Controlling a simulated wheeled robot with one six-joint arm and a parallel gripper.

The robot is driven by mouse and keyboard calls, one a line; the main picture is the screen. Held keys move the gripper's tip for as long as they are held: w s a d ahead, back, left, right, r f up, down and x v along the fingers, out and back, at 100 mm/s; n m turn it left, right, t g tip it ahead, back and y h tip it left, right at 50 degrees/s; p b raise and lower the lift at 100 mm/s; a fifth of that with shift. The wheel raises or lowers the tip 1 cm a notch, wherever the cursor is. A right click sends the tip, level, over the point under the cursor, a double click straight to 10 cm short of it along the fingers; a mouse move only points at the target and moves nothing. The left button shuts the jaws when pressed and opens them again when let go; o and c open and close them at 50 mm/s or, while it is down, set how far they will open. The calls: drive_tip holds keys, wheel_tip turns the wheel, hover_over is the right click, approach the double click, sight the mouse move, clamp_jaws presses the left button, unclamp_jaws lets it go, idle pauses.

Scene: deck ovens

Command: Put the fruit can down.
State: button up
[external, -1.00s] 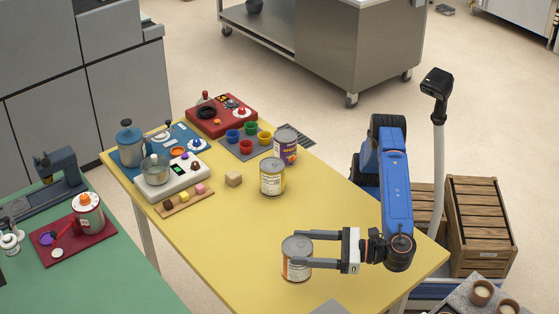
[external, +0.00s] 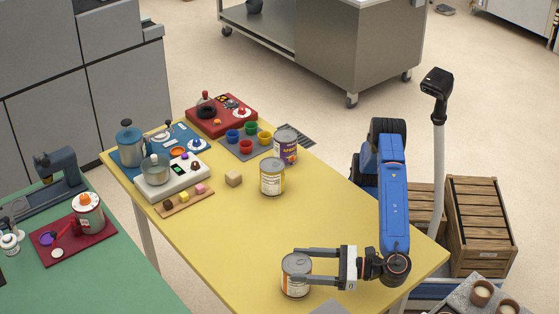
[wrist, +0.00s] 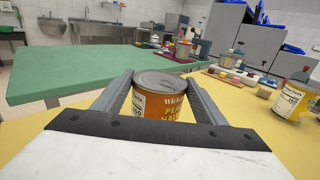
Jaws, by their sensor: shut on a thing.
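The fruit can (external: 296,277), with an orange and white label and a grey lid, stands upright between the fingers of my gripper (external: 302,264) at the near end of the yellow table (external: 235,230). My gripper is shut on it, one finger on each side. In the wrist view the fruit can (wrist: 160,98) sits between both fingers, its label partly readable and its lower part hidden by the gripper body. The can is low over the table; I cannot tell whether its base touches the top.
A yellow-labelled can (external: 272,178) and a purple-labelled can (external: 285,148) stand further back. A small wooden cube (external: 234,178) is left of them. Cups, a burner and toy-like appliances fill the far end. The table's middle is clear. A grey plate (external: 330,308) lies at the near edge.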

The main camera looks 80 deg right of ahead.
drive_tip(key=o, duration=2.1)
drive_tip(key=shift+f, duration=0.1)
drive_tip(key=s, duration=1.2)
